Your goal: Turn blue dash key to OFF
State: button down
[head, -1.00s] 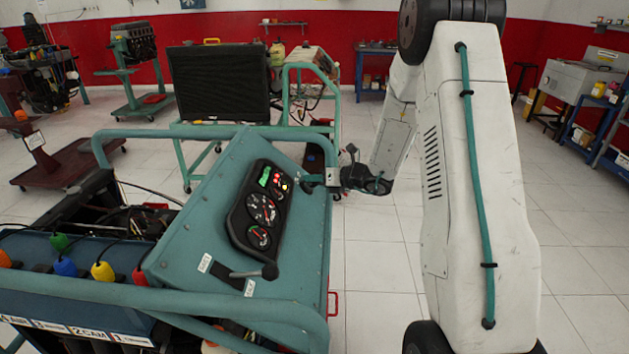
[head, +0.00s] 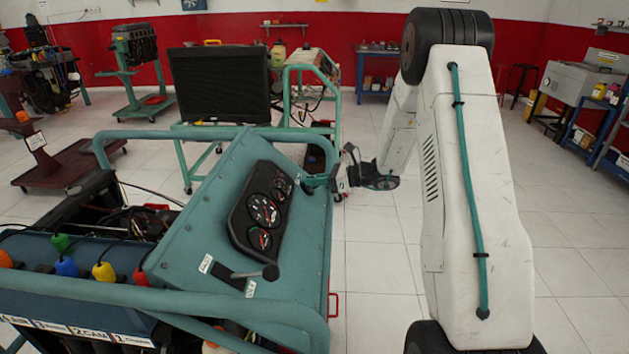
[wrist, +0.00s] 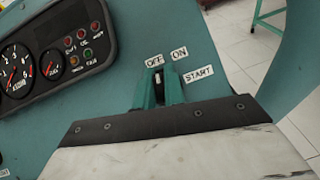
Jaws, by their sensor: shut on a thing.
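The teal dash panel (head: 215,215) carries a black gauge cluster (head: 263,212), which also shows in the wrist view (wrist: 50,55). My gripper (wrist: 159,88) is at the panel beside the OFF label (wrist: 154,61), with the ON label (wrist: 179,53) and START label (wrist: 198,74) to its right. Its teal fingers are shut on the key, of which only a small dark part (wrist: 159,77) shows between them. This part lies just below OFF. The key's blue colour is not visible. In the head view my gripper (head: 317,183) meets the panel's right edge. The cluster's indicator lamps look dark.
A black lever (head: 268,272) sticks out low on the panel. Teal frame tubes (head: 200,297) run around the stand. A radiator stand (head: 220,85) is behind it.

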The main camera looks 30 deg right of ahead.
jog(key=shift+s+f+n+g+y, duration=0.15)
jog(key=shift+f+n+g+y, duration=0.15)
jog(key=shift+n, duration=0.3)
jog(key=shift+s+f+n+g+y, duration=0.1)
jog(key=shift+f+n+g+y, duration=0.15)
jog(key=shift+n, duration=0.35)
jog(key=c, duration=1.5)
grip_release()
jog(key=shift+d, duration=0.2)
jog(key=shift+w+a+r, duration=0.1)
jog(key=shift+a+r, duration=0.1)
jog(key=v, duration=0.8)
jog(key=shift+w, duration=0.1)
